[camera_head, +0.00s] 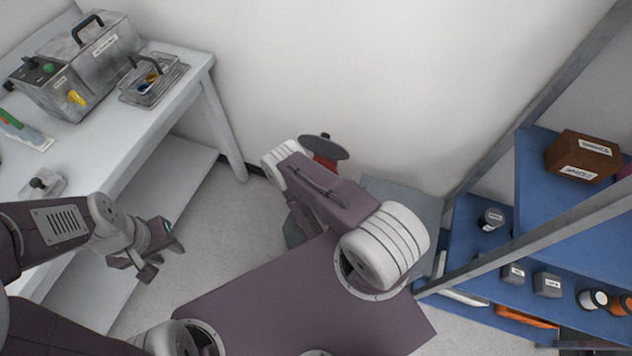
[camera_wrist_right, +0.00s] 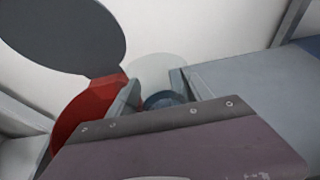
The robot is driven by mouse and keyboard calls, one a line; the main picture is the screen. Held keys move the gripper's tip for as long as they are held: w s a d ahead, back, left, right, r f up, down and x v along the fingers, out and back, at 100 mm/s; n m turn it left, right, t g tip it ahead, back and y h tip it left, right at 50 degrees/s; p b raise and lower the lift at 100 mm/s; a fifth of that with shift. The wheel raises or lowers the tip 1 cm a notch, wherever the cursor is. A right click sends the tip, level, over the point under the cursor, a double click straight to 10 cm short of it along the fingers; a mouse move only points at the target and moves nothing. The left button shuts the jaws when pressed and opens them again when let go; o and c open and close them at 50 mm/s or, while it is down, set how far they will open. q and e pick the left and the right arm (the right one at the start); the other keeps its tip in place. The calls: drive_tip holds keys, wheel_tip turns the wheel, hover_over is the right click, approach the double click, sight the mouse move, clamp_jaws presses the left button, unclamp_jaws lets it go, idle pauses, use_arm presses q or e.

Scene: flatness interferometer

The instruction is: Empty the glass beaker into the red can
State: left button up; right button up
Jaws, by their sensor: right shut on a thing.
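The red can (camera_head: 325,161) stands beyond my right arm in the head view, mostly hidden by it. Its round dark grey lid (camera_head: 322,147) stands raised; lid (camera_wrist_right: 66,36) and can (camera_wrist_right: 88,112) also show in the right wrist view. My right gripper (camera_wrist_right: 152,94) is shut on the clear glass beaker (camera_wrist_right: 158,70), right of the can. Something bluish shows low in the beaker; its exact tilt is unclear. The right gripper and beaker are hidden in the head view. My left gripper (camera_head: 160,256) is open and empty, right of the white bench.
The white bench (camera_head: 110,150) at left carries a metal bath (camera_head: 80,75) and a tray (camera_head: 152,80). A blue shelf rack (camera_head: 535,180) with a brown box (camera_head: 582,156) and small containers stands at right. A grey surface (camera_wrist_right: 245,85) lies right of the beaker.

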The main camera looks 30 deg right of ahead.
sight(348, 181)
drive_tip(key=shift+r, duration=0.1)
drive_tip(key=shift+w+a+r+n+g+p, duration=0.15)
drive_tip(key=shift+w+r+n+g+p, duration=0.15)
drive_tip(key=shift+r, duration=0.25)
drive_tip(key=shift+w+a+r+n+g+p, duration=0.1)
drive_tip(key=shift+w+r+n+p, duration=0.15)
drive_tip(key=shift+r+n, duration=0.2)
drive_tip(key=shift+w+a+r+n+g, duration=0.25)
drive_tip(key=shift+w+n+g, duration=0.15)
drive_tip(key=shift+n+g, duration=0.15)
drive_tip(key=w+n+g+b, duration=0.1)
drive_tip(key=w+a+f+n+g+h+b, duration=0.1)
drive_tip(key=n+b, duration=0.1)
drive_tip(key=shift+w+n+g+h, duration=0.1)
drive_tip(key=shift+n+g+h, duration=0.15)
drive_tip(key=shift+n+h, duration=0.05)
drive_tip(key=shift+r, duration=0.3)
drive_tip(key=shift+r+n+g+h, duration=0.35)
drive_tip(key=shift+n+g, duration=0.25)
drive_tip(key=shift+n, duration=0.1)
